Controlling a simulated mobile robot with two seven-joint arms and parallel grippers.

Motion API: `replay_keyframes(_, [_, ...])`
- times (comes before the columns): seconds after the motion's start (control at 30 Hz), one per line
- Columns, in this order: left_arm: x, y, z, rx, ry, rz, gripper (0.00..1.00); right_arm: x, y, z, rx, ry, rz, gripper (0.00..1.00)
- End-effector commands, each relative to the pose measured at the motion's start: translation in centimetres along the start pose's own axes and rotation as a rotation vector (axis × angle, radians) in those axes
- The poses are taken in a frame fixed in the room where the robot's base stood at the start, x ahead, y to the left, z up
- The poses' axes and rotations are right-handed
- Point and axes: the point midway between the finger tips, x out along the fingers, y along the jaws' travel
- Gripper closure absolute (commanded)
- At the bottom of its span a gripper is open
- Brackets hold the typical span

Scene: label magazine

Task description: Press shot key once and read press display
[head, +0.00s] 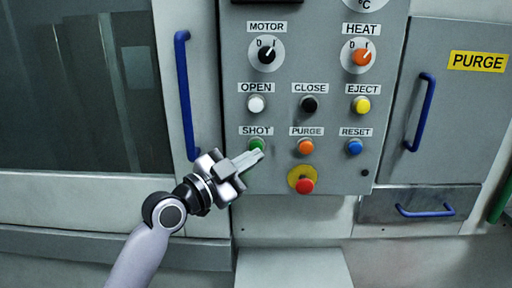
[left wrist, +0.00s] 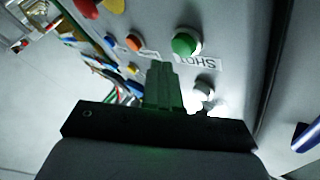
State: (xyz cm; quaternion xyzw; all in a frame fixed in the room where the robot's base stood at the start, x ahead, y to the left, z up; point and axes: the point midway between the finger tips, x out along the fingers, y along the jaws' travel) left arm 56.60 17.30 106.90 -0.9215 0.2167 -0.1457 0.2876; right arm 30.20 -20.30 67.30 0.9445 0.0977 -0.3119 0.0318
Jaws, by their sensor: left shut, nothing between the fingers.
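The green shot key (head: 257,145) sits under its SHOT label on the grey control panel (head: 320,105) in the head view. It also shows in the left wrist view (left wrist: 186,44), just beyond the fingertips. My left gripper (head: 258,156) is shut and empty, with its tips at the lower edge of the key in the head view. In the left wrist view a small gap seems to lie between tips and key; contact cannot be told. A dark display (head: 266,1) is cut off at the top of the head view, and no reading shows. My right gripper is not in view.
An orange purge button (head: 305,147) and a red stop button (head: 305,185) on a yellow ring are close to the right. A white open button (head: 256,104) is above. A blue door handle (head: 185,95) stands out at the left.

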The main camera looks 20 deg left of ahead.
Motion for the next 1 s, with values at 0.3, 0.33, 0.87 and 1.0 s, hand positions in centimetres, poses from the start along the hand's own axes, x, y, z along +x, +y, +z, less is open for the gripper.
replay_keyframes(0.3, [-2.3,1.6,-1.8,0.0,-0.001,0.002,1.0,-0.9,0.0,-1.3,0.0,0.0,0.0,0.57])
replay_keyframes(0.33, [-2.4,1.7,-1.9,0.0,-0.001,0.001,1.0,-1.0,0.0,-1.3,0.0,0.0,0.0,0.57])
replay_keyframes(0.87, [-3.0,2.2,-2.2,0.001,0.0,0.0,1.0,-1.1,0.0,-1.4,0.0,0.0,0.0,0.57])
replay_keyframes(1.0, [-3.0,2.2,-2.2,0.001,0.0,0.0,1.0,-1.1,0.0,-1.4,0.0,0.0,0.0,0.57])
